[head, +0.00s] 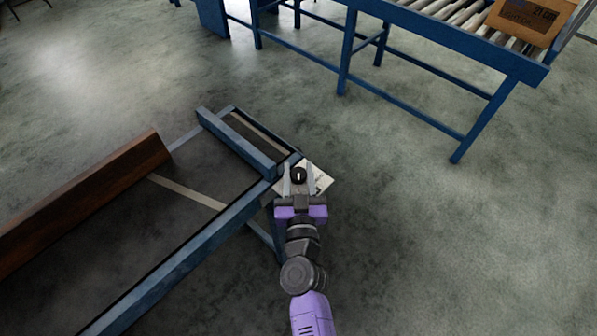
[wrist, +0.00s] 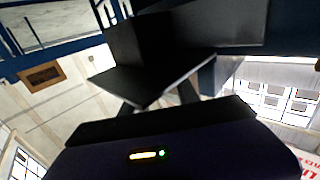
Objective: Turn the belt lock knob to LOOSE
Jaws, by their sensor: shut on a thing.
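A small light mark shows on the knob, but the plate's lettering is too small to read. My gripper (head: 299,179) reaches it from the near side. Its two grey fingers lie on the left and right of the knob and are shut on it. In the wrist view, large dark shapes above my gripper's body hide most of the fingers, and I cannot tell the knob's setting there.
The belt table (head: 189,255) extends to the left with a long brown wooden piece (head: 85,195) on it. A blue roller conveyor (head: 440,35) carrying a cardboard box (head: 528,20) stands at the back right. The grey floor to the right is clear.

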